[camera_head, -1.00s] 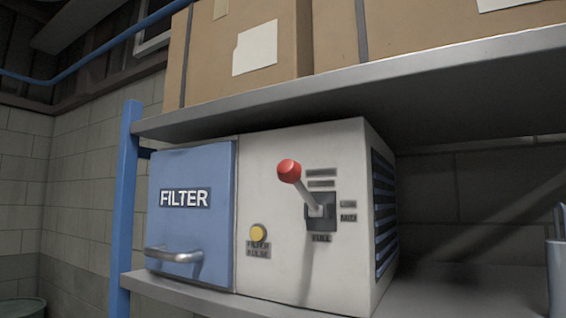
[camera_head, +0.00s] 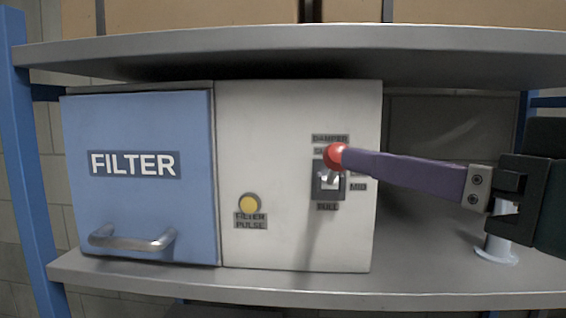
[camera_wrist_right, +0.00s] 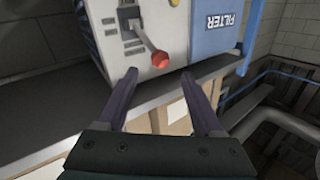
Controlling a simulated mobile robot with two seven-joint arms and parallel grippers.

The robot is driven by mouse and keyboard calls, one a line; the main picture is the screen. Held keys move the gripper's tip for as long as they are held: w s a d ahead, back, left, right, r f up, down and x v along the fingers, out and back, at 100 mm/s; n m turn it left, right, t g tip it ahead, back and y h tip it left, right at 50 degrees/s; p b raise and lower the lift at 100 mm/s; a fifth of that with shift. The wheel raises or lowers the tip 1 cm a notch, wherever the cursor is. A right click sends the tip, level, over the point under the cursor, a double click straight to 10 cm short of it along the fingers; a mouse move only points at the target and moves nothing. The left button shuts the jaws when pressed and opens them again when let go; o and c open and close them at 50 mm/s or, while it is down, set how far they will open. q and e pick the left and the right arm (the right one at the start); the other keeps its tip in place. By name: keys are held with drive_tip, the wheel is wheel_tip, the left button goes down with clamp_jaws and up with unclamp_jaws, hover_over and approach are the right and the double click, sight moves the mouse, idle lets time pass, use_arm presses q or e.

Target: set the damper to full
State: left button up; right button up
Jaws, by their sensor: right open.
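The damper lever has a red ball knob (camera_head: 336,156) on a short metal stem, in a dark slotted plate (camera_head: 322,192) on the white panel. The knob is at the plate's upper end, below the DAMPER label (camera_head: 330,139). A MID label is at the plate's right and the FULL label (camera_head: 327,206) is below it. My right gripper (camera_head: 346,158) reaches in from the right, its purple finger overlapping the knob. In the right wrist view the gripper (camera_wrist_right: 158,74) is open and empty. The red knob (camera_wrist_right: 160,59) shows just beyond and between the fingertips. My left gripper is not in view.
A blue FILTER door (camera_head: 140,205) with a metal handle (camera_head: 132,240) is left of the panel. A yellow button (camera_head: 249,203) sits low on the panel. A shelf (camera_head: 250,45) with cardboard boxes runs overhead.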

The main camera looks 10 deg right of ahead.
sight(347, 147)
drive_tip(key=p+x, duration=0.4)
drive_tip(key=x, duration=0.2)
drive_tip(key=shift+w+r+p, duration=0.15)
drive_tip(key=shift+w+p, duration=0.15)
drive_tip(key=shift+p, duration=0.1)
drive_tip(key=shift+w+a, duration=0.25)
drive_tip(key=shift+w, duration=0.25)
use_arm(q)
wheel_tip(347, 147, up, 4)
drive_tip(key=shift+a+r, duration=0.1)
use_arm(e)
drive_tip(key=shift+f, duration=0.2)
drive_tip(key=shift+c, duration=0.3)
drive_tip(key=c, duration=0.8)
clamp_jaws()
